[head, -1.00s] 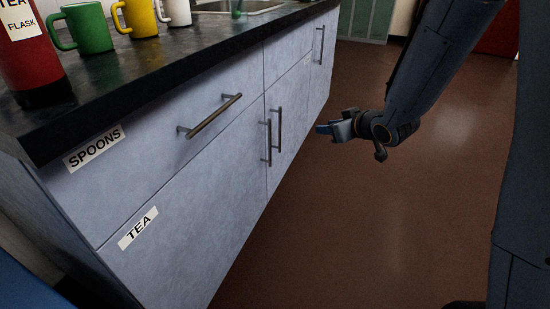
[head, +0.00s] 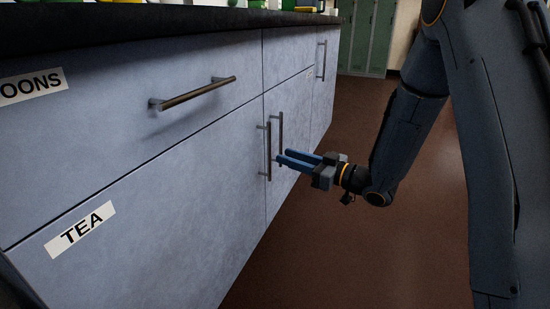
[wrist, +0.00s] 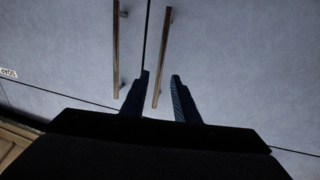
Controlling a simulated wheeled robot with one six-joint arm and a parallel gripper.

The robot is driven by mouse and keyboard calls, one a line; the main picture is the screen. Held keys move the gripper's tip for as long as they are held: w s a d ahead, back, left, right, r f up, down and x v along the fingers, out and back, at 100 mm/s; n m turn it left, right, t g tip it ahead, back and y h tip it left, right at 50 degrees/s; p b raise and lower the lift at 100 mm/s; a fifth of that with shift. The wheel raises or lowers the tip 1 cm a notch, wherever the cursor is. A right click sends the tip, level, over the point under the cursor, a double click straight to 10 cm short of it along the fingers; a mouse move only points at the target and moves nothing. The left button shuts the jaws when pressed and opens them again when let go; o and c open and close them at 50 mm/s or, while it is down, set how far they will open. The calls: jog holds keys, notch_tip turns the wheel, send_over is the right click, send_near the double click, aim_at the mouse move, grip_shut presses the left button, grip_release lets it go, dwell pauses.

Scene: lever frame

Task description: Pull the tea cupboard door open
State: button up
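The tea cupboard door (head: 160,215) is pale blue-grey, carries a TEA label (head: 80,229) and sits shut, flush with the front. Its upright bar handle (head: 268,150) is at its right edge, beside the seam. My gripper (head: 281,157) is open and empty, its two blue fingers pointing at the handles from the right. In the wrist view, which is upside down, the tea handle (wrist: 164,55) runs down into the gap between the fingertips (wrist: 160,76). Whether the fingers reach around the bar in depth I cannot tell.
The neighbouring door's upright handle (head: 281,132) stands close beside the tea handle, past the seam. A drawer handle (head: 195,93) juts out above the tea door. The dark worktop (head: 150,24) overhangs. The brown floor (head: 350,255) in front is clear.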

jog(key=b+x, duration=0.2)
jog(key=x, duration=0.3)
jog(key=shift+w+a, duration=0.2)
jog(key=shift+a, duration=0.05)
jog(key=shift+c, duration=0.5)
grip_shut()
